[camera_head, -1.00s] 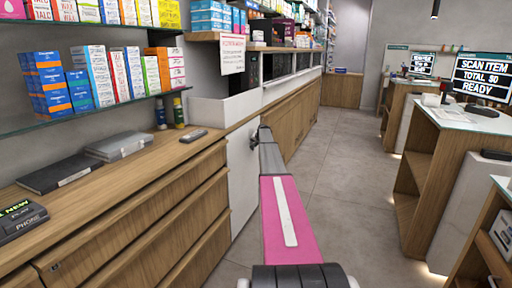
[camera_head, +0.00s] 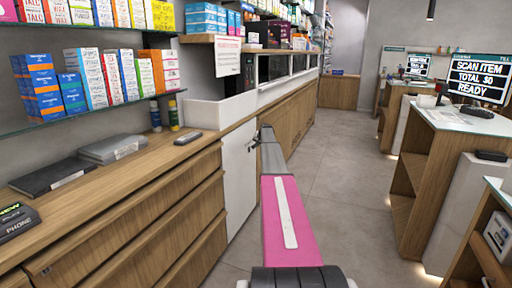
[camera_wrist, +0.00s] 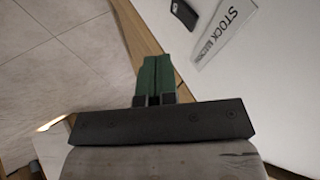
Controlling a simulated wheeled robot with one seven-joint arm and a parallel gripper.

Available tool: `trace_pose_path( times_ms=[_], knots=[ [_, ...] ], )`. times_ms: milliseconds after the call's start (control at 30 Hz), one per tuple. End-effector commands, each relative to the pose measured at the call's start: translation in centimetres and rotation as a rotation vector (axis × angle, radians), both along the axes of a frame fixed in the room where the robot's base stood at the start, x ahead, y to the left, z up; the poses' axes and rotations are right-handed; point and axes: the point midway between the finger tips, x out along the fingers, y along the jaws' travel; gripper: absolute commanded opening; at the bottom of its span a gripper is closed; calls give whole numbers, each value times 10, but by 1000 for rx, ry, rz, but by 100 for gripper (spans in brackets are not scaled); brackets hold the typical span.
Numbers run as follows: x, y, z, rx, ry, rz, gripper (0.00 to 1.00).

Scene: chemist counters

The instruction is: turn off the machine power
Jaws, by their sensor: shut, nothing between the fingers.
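The white machine front (camera_head: 239,172) is a tall panel set into the wooden counter run. It fills the right of the wrist view (camera_wrist: 285,95), with a label (camera_wrist: 226,32) that reads "STOCK" and a second, blurred word. A small black part (camera_wrist: 185,12), possibly a switch, is on this panel beside the label, cut by the top edge. Its on or off state cannot be told. My gripper (camera_head: 266,133) is in front of the panel's right side. In the wrist view its green fingers (camera_wrist: 156,75) are together and empty, pointing along a wooden edge, apart from the black part.
Wooden drawers and counter (camera_head: 150,160) run along the left, with grey boxes (camera_head: 113,147) on top and a shelf of medicine boxes above. Wooden counters (camera_head: 440,170) with a till screen (camera_head: 480,77) stand right. The floor (camera_head: 330,180) between is clear.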

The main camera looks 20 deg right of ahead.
Motion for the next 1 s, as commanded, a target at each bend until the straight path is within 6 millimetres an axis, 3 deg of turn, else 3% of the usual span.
trace_pose_path(
  times_ms=[200,400,1000],
  knots=[
    [-25,7,43,-1,-2,2,0],
    [-38,9,68,-2,-1,1,0],
    [-40,10,73,-1,1,2,0]
  ],
)
